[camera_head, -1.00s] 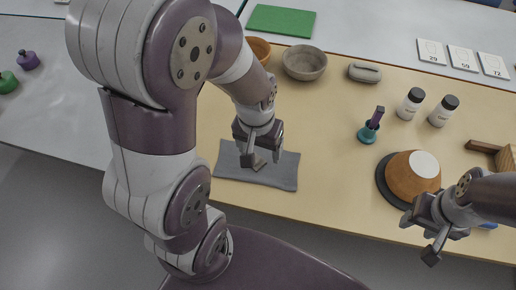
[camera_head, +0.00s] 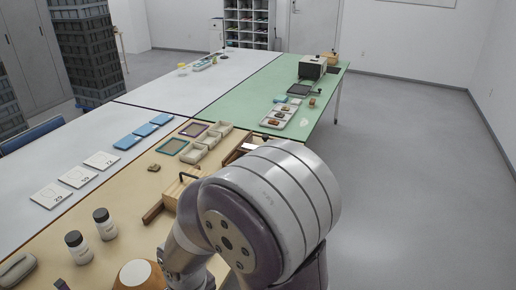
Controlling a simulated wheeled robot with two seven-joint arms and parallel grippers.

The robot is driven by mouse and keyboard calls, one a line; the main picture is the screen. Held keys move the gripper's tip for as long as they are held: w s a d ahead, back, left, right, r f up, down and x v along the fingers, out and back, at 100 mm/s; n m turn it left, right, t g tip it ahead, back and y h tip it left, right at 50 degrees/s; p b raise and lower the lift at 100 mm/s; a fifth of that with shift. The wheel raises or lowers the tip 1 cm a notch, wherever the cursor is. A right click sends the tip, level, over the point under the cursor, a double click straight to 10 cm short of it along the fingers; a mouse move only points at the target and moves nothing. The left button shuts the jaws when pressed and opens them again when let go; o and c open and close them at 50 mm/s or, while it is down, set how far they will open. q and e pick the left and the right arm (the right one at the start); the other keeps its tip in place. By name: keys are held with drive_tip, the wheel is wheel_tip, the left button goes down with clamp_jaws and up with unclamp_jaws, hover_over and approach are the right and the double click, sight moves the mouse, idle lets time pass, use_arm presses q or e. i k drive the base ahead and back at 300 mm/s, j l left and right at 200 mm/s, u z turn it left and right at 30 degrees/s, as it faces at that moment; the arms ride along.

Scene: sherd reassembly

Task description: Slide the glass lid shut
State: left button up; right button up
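I cannot make out a glass lid for certain. A wooden box (camera_head: 176,194) with a dark bar handle stands on the tan table, partly hidden behind my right arm. Another box with a pale top (camera_head: 252,145) shows just beyond the arm, mostly covered. My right gripper (camera_head: 168,262) is low in the picture beside the upturned orange bowl (camera_head: 136,274). Its fingers are too small and too covered to read. My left gripper is out of view.
Two dark-capped bottles (camera_head: 78,246) stand left of the wooden box. A green table (camera_head: 300,95) holds a tray of pieces and a machine. Grey floor is free on the right.

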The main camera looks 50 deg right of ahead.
sight(266, 138)
drive_tip(key=z, duration=1.65)
drive_tip(key=u, duration=0.4)
drive_tip(key=i+l+u, duration=0.25)
drive_tip(key=u, duration=0.25)
drive_tip(key=i+l+u, duration=0.2)
drive_tip(key=l+u, duration=0.25)
drive_tip(key=i+l+u, duration=0.1)
drive_tip(key=l+u, duration=0.4)
drive_tip(key=j, duration=0.1)
